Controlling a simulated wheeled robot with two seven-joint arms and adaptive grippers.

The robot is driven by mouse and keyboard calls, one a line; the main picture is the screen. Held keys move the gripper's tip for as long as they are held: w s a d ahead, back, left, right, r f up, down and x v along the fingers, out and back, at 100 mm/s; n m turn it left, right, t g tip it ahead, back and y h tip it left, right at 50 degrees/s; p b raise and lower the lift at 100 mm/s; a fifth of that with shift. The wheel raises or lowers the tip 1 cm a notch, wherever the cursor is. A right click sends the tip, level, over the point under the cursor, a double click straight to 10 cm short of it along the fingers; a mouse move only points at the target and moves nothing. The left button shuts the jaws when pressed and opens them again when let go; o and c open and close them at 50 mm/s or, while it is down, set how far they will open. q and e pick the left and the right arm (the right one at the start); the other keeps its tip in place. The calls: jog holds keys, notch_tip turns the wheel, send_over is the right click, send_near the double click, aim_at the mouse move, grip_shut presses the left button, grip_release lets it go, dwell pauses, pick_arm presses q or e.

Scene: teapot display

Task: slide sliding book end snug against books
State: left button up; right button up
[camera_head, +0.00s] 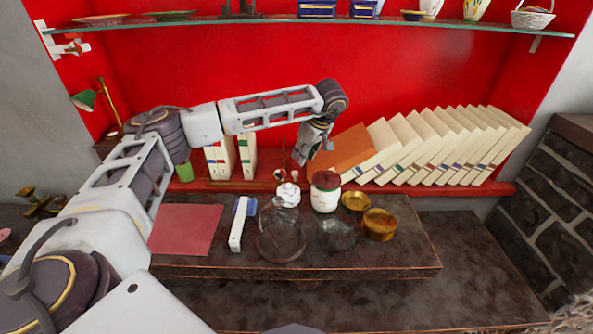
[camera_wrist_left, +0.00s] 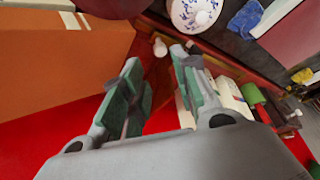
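A row of cream books (camera_head: 428,147) leans on the red shelf, tops tilted right. An orange-brown book (camera_head: 345,149) lies at its left end; a large orange-brown book surface (camera_wrist_left: 60,62) fills the upper left of the left wrist view. My left gripper (camera_head: 301,160) points down just left of that book. In the left wrist view its two fingers (camera_wrist_left: 158,80) are spread apart, with a brown wooden piece between them, perhaps the sliding book end; contact cannot be told. The book end is largely hidden by the gripper in the head view. My right gripper is out of view.
Two upright cream books (camera_head: 232,155) stand left of my gripper, beside a green cup (camera_head: 184,171). In front, a dark table (camera_head: 400,262) holds a white teapot (camera_head: 288,194), a white jar (camera_head: 325,197) and glassware. A glass shelf (camera_head: 300,19) crosses above my arm.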

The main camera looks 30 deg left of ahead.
aim_at(295, 172)
pick_arm(q)
jog(key=x, duration=0.7)
jog(key=shift+a+f, duration=0.25)
jog(key=shift+f, duration=0.05)
jog(key=shift+w+a+f, duration=0.1)
jog(key=shift+a+f, duration=0.15)
jog(key=shift+f, duration=0.55)
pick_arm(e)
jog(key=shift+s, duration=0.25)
